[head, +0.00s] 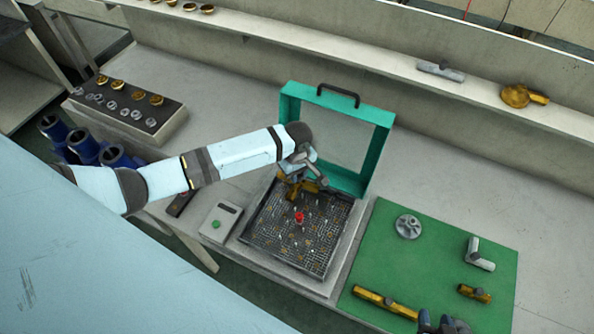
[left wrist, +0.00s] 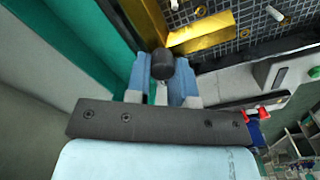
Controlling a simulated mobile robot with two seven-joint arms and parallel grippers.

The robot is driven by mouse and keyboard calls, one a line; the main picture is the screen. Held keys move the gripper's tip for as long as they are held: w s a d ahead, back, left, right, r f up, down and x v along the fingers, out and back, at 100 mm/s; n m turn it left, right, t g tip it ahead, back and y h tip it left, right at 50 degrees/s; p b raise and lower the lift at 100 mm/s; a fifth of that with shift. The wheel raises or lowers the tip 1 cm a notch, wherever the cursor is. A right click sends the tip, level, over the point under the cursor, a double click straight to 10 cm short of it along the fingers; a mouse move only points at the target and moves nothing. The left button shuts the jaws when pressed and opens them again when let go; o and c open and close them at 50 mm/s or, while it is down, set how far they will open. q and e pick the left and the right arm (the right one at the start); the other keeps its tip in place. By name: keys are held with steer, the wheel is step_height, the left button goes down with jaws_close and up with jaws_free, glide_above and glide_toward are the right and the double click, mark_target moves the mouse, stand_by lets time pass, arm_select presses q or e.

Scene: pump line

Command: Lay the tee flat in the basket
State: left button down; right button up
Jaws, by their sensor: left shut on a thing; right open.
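The brass tee (head: 308,187) is in my left gripper (head: 299,172), over the far part of the basket (head: 250,240), a dark mesh tray with small pegs. In the left wrist view, my left gripper (left wrist: 161,82) is shut on the tee (left wrist: 203,33), whose brass arm points right over the mesh (left wrist: 285,25). A dark rounded part between the fingers partly hides the grip. I cannot tell whether the tee touches the mesh. My right gripper (head: 443,325) is open at the bottom edge of the head view, by the green mat, and mostly cut off.
A teal frame lid (head: 377,150) with a black handle stands upright behind the basket. A red knob (head: 299,217) rises from the mesh. The green mat (head: 375,240) holds a grey flange (head: 408,226), a grey elbow (head: 480,254) and brass pieces (head: 385,302). A button box (head: 220,222) stands left.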

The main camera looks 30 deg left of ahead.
arm_select(q)
steer(key=shift+f, duration=1.35)
steer(key=c, duration=0.9)
jaws_free()
step_height(320, 180, up, 14)
steer(key=b, duration=0.1)
steer(key=shift+b, duration=0.35)
steer(key=shift+f, duration=0.15)
